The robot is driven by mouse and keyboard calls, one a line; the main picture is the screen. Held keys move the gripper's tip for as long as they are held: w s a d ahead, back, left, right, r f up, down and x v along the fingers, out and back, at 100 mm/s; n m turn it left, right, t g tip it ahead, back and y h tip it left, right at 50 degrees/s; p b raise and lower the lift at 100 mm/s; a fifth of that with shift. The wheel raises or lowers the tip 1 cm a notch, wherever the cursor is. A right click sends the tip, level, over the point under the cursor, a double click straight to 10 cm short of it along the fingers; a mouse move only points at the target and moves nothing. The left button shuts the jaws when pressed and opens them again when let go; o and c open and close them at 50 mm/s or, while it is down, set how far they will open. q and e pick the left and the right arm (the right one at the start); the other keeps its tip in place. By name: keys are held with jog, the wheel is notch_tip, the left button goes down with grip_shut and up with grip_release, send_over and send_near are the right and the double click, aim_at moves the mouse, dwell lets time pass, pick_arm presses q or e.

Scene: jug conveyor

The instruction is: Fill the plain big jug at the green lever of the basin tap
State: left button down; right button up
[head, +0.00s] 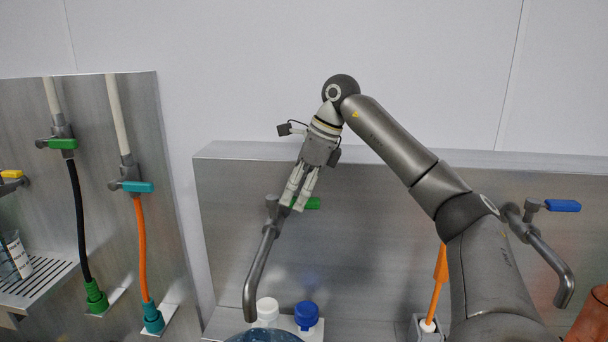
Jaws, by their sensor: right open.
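The basin tap (262,262) has a grey curved spout and a green lever (313,203) pointing right. My right gripper (294,205) is open, pointing down, with its fingertips at the lever's left end, by the tap body. Whether they touch the lever I cannot tell. The rounded top of a bluish clear vessel (262,337) shows at the bottom edge, below the spout's mouth. It may be the big jug; most of it is out of frame, and no water flow is visible. My left gripper is not in view.
A white cap (267,308) and a blue cap (306,314) stand near the spout. A blue-lever tap (562,206) is at right, with an orange-handled brush (438,280) left of it. The left panel holds another green lever (62,144), a teal lever (138,187) and hoses.

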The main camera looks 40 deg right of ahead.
jog(key=shift+w+a+f, duration=0.1)
jog(key=shift+a+f, duration=0.05)
jog(key=shift+f, duration=0.25)
jog(key=shift+c, duration=0.3)
grip_shut()
dwell(0.4)
